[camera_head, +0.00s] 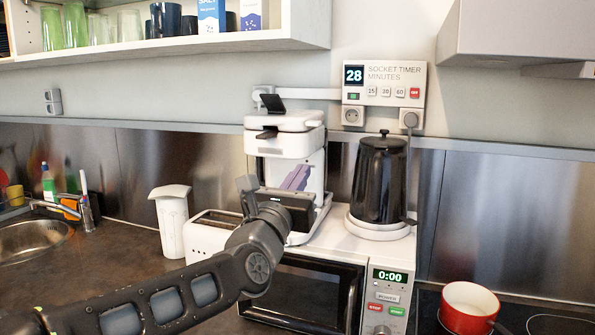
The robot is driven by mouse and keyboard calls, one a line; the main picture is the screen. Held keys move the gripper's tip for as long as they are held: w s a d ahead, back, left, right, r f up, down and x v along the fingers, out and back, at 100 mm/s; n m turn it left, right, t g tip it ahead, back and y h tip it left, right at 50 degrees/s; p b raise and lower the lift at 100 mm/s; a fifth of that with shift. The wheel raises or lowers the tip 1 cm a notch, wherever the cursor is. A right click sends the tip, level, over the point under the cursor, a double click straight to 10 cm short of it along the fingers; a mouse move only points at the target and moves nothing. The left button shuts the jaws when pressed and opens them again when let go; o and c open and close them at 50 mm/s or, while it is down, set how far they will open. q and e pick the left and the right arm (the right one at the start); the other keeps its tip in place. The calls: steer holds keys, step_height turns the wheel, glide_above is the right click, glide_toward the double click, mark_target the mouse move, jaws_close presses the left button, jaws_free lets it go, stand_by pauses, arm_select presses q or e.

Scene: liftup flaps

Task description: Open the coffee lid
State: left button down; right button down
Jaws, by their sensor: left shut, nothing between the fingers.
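The white coffee machine (314,158) stands against the back wall on top of the microwave. Its white top (290,122) has a dark flap (271,103) standing tilted up at its back left. I cannot tell whether this flap is the coffee lid or how far it is open. My left wrist hides part of the machine's base. My right gripper is out of view.
A black kettle (379,180) stands right of the machine on the microwave (302,293). A white toaster (205,236) and a white jug (172,222) are to the left. A socket timer (384,82) is on the wall. A shelf (180,45) overhangs upper left. A red pot (468,308) stands at right.

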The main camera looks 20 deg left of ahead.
mark_target(290, 119)
arm_select(q)
steer(key=w+r+p, duration=0.5)
steer(key=w+p, duration=0.1)
steer(key=shift+w+d+r, duration=0.2)
steer(key=shift+w+r, duration=0.15)
steer(key=shift+r, duration=0.15)
